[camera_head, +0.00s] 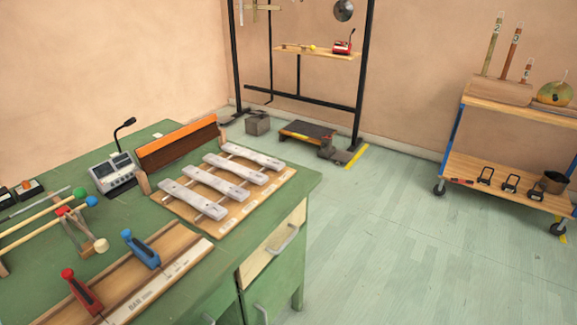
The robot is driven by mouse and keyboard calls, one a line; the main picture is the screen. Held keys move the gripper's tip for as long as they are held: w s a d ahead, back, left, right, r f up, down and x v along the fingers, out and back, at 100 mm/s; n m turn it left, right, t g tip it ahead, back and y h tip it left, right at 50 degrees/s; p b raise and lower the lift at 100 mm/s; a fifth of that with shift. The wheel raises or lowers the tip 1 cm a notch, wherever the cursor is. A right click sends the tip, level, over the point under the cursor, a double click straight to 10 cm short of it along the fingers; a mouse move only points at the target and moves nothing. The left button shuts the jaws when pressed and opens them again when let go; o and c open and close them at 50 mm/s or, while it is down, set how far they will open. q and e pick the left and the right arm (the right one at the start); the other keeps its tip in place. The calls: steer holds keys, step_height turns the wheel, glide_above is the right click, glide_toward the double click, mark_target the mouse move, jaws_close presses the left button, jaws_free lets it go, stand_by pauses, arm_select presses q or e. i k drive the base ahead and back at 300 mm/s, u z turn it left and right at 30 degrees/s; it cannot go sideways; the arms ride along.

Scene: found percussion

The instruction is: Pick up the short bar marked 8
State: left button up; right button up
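Several pale grey bars lie across a wooden bar frame (275,190) on the green workbench. The nearest bar (193,199) is at the lower left, then another bar (220,182), a third bar (236,168) and the farthest bar (252,155). I cannot read a number on any of them, so I cannot tell whether one is the short bar marked 8. A dark mark, possibly a digit, shows on a round gourd-like thing (555,92) on the cart. Neither of my grippers is in view.
A wooden board (190,262) lettered "BAR" holds a red-handled tool (80,291) and a blue-handled tool (140,249). A grey device with a microphone (113,174) and an orange-topped board (178,144) stand behind. Open floor (380,245) lies between workbench and cart (505,167).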

mark_target(252, 176)
steer(key=z, duration=0.85)
steer(key=i, duration=3.5)
steer(key=u, duration=4.85)
